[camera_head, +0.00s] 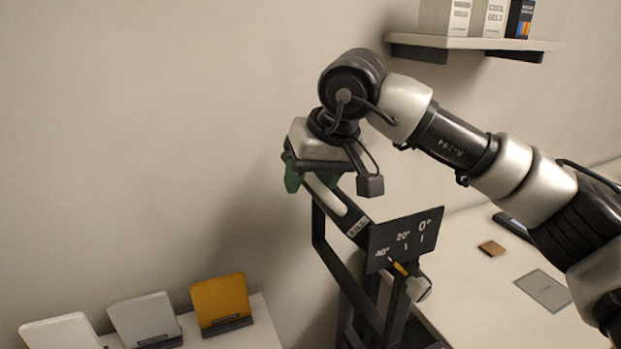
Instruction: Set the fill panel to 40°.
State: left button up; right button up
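The fill panel shows as a dark frame with a pale strip (335,200) and a small label reading FILL, on a black truss stand. It slopes up to the left. Beside it is a black angle plate (406,238) marked 0°, 20° and 40°. A yellow pointer (399,268) lies close to the 40° mark, with a pale knob (418,288) next to it. My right gripper (308,181) points down, its green fingers at the panel's upper left end. The wrist hides much of that end, so I cannot tell whether the fingers are closed on it. My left gripper is out of view.
A wall shelf (475,43) with several boxes is at upper right. A pale table (470,275) at right holds a grey card (543,290) and a small brown square (491,248). Three small panels, one orange (220,300), stand on a white surface at lower left.

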jog(key=shift+r, duration=0.1)
jog(key=b+v, duration=0.2)
jog(key=v, duration=0.7)
jog(key=shift+s+r, duration=0.2)
jog(key=shift+r, duration=0.05)
jog(key=shift+d+r, duration=0.25)
jog(key=shift+r, duration=0.25)
jog(key=shift+s+f, duration=0.1)
